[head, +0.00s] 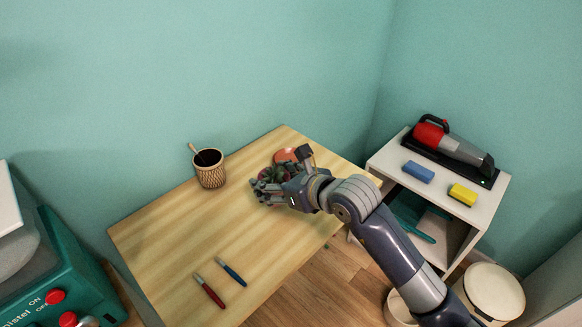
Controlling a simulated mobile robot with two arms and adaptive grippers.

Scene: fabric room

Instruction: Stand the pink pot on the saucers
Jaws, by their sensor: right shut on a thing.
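My right gripper (272,185) reaches over the far right part of the wooden table and is shut on the pink pot. The pot is mostly hidden by the fingers; the dark green plant (276,173) in it shows between them. The orange-pink saucers (285,155) lie just behind the gripper near the table's far corner, partly covered by it. I cannot tell how many are stacked, or whether the pot touches them or the table. My left gripper is out of view.
A woven cup (209,169) stands at the table's back edge. The table's middle (190,235) is clear. A white shelf (469,212) with sponges and a hand vacuum stands right.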

